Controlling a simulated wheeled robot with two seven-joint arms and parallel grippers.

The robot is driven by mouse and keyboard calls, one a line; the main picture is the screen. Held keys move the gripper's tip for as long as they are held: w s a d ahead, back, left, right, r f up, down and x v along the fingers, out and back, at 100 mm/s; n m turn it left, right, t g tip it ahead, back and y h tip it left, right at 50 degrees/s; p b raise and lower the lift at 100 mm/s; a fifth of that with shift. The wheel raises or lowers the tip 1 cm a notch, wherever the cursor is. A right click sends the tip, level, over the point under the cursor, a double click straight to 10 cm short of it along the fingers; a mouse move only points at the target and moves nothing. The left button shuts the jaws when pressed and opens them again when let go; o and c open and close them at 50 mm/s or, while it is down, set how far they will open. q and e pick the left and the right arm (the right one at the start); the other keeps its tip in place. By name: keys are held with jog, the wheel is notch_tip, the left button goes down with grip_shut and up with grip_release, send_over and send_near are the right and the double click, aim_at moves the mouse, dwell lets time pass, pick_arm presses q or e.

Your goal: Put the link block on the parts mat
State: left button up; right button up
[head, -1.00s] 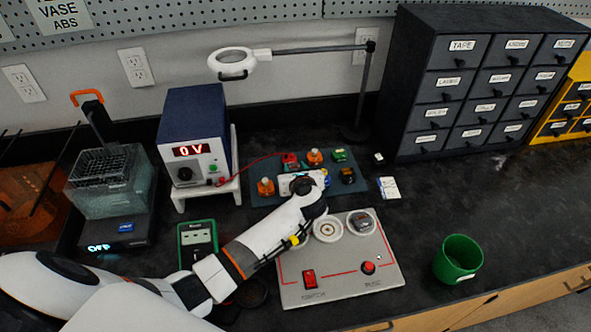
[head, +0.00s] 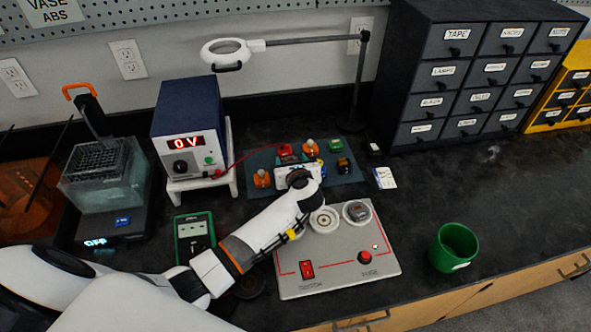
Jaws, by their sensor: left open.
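The teal parts mat (head: 342,188) lies at the middle back of the bench. It carries orange pieces (head: 262,179), a red piece (head: 285,151), a green piece (head: 335,145) and a dark piece (head: 343,165). My left gripper (head: 297,174) is low over the middle of the mat and open. Its hand and wrist hide its fingertips and the mat right below. I cannot tell which piece is the link block, or whether one lies between the fingers. My right gripper is not in view.
A grey panel (head: 330,270) with a red switch, a red button and round sockets lies in front of the mat. A blue power supply (head: 188,115) stands left, with a red wire to the mat. A green cup (head: 453,247) stands right. Dark drawers (head: 465,75) stand behind.

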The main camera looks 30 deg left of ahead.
pick_arm(q)
jog(key=v, duration=1.1)
jog(key=shift+s+d, duration=0.15)
jog(key=shift+s, duration=0.05)
